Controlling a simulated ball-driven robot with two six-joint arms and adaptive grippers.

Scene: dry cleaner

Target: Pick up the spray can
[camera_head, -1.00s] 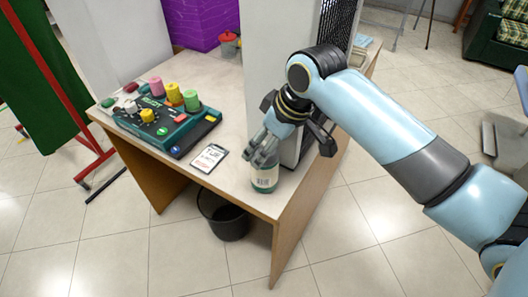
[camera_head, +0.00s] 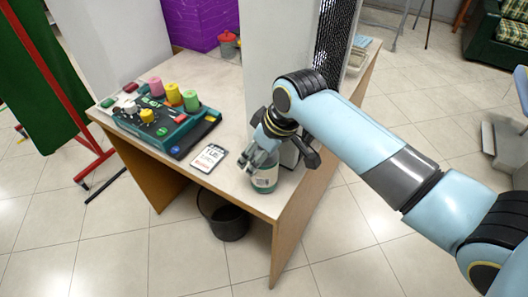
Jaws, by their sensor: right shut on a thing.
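My right gripper (camera_head: 259,163) comes in from the right and is shut on the can's upper part. The can looks upright; I cannot tell whether its base touches the table. My left gripper is not in view.
The table (camera_head: 235,191) bears a teal device (camera_head: 165,132) with coloured spools and a card (camera_head: 209,157) left of the can. A white pillar (camera_head: 268,50) rises behind my gripper. A dark bin (camera_head: 224,215) stands on the floor below.

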